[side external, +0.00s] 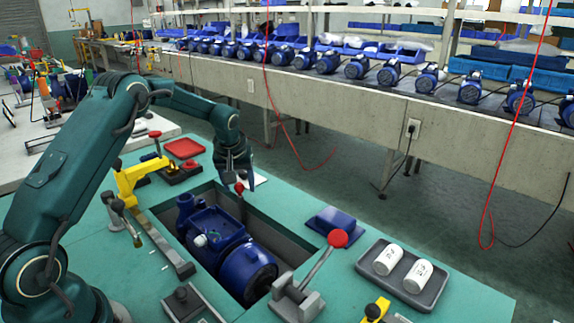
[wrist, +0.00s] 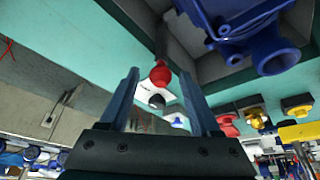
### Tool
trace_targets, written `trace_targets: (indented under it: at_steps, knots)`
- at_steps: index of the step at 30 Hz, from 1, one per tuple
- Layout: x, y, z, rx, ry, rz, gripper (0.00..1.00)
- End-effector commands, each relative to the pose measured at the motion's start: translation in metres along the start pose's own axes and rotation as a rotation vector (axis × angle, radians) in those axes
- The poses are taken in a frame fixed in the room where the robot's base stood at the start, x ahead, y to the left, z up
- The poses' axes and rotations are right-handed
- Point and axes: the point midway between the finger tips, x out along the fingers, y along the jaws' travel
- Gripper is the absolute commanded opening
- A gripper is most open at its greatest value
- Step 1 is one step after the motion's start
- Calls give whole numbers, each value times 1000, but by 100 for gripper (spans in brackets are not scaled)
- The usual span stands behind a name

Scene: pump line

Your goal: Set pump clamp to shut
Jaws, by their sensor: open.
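The blue pump (side external: 215,240) lies in a recess in the green bench top; part of it shows upper right in the wrist view (wrist: 245,30). A red ball knob (side external: 239,187) stands at the recess's far edge; in the wrist view the red ball (wrist: 160,73) sits on a dark stem. My gripper (side external: 238,181) is open, pointing down by this knob. In the wrist view the ball appears between the open fingertips (wrist: 159,77); contact cannot be told. Another lever with a larger red ball (side external: 338,238) leans up from a grey base at the near right. Which lever is the pump clamp is unclear.
A grey tray (side external: 432,293) with two white cylinders and a blue block (side external: 335,219) lie right of the recess. Behind is a long bench (side external: 330,107) with several pumps.

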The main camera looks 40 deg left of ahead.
Motion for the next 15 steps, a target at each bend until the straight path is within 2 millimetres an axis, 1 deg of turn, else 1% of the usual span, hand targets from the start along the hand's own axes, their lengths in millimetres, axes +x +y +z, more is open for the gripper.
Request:
trace_targets:
  at_steps: [8,9,10,11,12,13,14,15]
  knots:
    - [3,0,0,0,0,0,64]
    - [3,0,0,0,0,0,56]
    - [3,0,0,0,0,0,45]
    - [3,0,0,0,0,0,33]
    - [2,0,0,0,0,0,18]
    - [2,0,0,0,0,0,6]
    - [2,0,0,0,0,0,0]
    - [2,0,0,0,0,0,0]
